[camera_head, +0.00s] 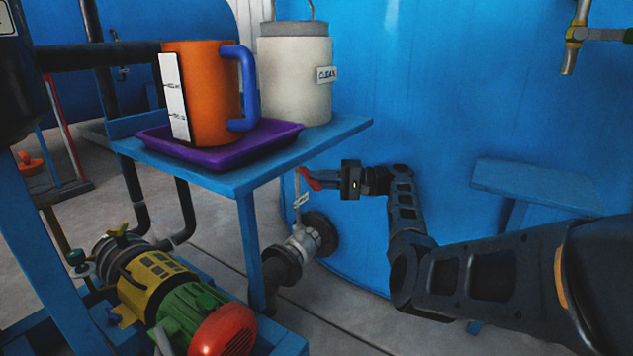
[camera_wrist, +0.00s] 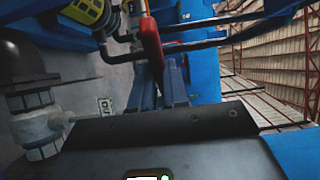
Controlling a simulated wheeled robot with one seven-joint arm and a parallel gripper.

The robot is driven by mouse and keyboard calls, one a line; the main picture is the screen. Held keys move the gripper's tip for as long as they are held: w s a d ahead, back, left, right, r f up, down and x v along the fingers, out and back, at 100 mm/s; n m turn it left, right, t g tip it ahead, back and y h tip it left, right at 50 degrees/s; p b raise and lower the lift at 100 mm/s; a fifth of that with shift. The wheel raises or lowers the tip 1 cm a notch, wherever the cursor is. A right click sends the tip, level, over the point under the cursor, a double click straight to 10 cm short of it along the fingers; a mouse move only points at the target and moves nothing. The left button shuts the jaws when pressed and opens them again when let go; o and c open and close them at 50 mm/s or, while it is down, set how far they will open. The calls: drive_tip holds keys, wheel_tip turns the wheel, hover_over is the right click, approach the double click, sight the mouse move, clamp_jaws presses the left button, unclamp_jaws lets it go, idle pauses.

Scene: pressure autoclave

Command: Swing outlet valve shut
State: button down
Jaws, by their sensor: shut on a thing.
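The outlet valve (camera_head: 303,242) is a grey metal body on the pipe at the foot of the blue tank, below the small shelf table. A thin grey stem rises from it to a red handle (camera_head: 311,180), which also shows in the wrist view (camera_wrist: 151,42). A small white tag (camera_head: 301,200) hangs beside the stem; it also shows in the wrist view (camera_wrist: 105,105). My gripper (camera_head: 322,183) points left and is shut on the red handle, just right of the table's edge. In the wrist view my fingers (camera_wrist: 168,80) meet the handle's lower end. Their exact contact is hard to see.
A blue table (camera_head: 215,182) carries a purple tray (camera_head: 165,150) with an orange jug (camera_head: 205,95), and a grey-white canister (camera_head: 295,80). A yellow, green and red pump (camera_head: 175,300) stands below left. The blue tank (camera_head: 430,90) stands close behind my gripper. A blue ledge (camera_head: 535,183) is at right.

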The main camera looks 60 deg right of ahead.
idle(0.3)
drive_tip(key=c, duration=1.1)
unclamp_jaws()
